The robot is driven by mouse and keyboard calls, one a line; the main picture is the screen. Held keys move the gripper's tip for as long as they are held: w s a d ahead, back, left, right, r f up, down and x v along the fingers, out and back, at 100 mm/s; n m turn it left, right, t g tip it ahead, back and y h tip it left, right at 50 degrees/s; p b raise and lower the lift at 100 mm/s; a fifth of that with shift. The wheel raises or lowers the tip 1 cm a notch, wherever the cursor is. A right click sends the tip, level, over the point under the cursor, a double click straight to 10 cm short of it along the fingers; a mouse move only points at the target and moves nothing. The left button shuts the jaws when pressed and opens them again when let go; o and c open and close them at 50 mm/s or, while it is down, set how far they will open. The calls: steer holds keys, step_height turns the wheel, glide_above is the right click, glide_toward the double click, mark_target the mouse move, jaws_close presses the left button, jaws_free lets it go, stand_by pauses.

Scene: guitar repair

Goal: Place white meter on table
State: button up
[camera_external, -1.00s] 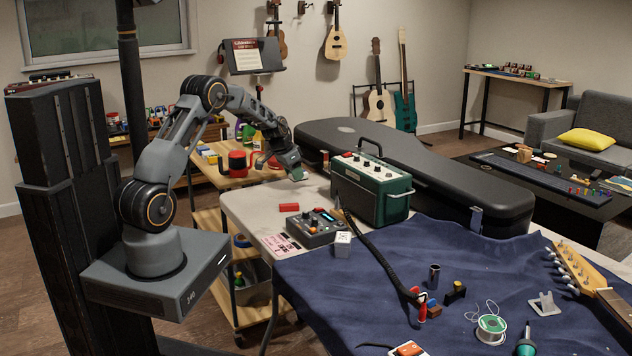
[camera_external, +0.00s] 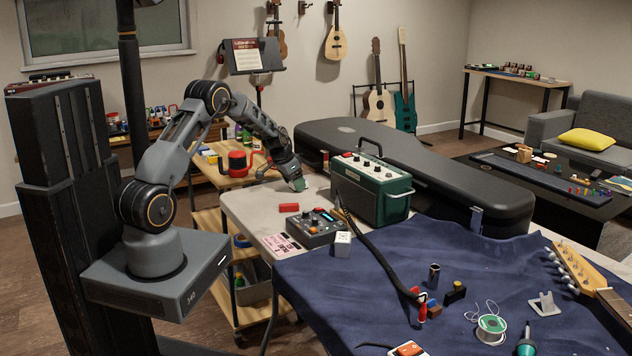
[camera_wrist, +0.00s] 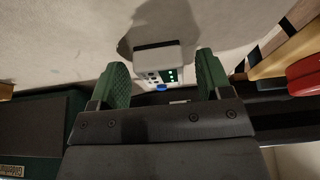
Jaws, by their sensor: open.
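The white meter (camera_wrist: 160,66) shows in the wrist view as a small pale box with a lit green display and a bit of blue. A dark shadow lies beside it on the pale table (camera_external: 257,212). My gripper (camera_external: 298,184) is low at the far part of this table, left of the green amplifier. In the wrist view my gripper (camera_wrist: 163,76) is open, its two green fingers on either side of the meter. Gaps show between the meter and both fingers. In the external view I cannot make out the meter; my gripper seems to hide it.
The green amplifier (camera_external: 372,188) stands close right of my gripper. Some pale tabletop is bare.

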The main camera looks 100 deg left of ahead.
steer(key=shift+r+p, duration=0.3)
steer(key=shift+p, duration=0.05)
steer(key=v, duration=1.1)
steer(key=shift+d+r, duration=0.15)
steer(key=shift+r, duration=0.15)
steer(key=w+d+r+m+h, duration=0.1)
steer(key=w+d+r+m, duration=0.1)
steer(key=w+d, duration=0.5)
steer(key=w+d+r+m, duration=0.15)
steer(key=w+d, duration=0.25)
steer(key=d, duration=0.7)
steer(key=w+d+r+m+h, duration=0.1)
steer(key=w+d+r, duration=0.3)
steer(key=d, duration=0.6)
steer(key=s+d+f+m, duration=0.1)
steer(key=s+d+m, duration=0.1)
steer(key=d, duration=1)
steer(key=s+d+f+m+h, duration=0.1)
steer(key=s+d, duration=0.4)
steer(key=d, duration=0.7)
steer(key=shift+f+m, duration=0.45)
steer(key=shift+m, duration=0.3)
steer(key=shift+r, duration=0.15)
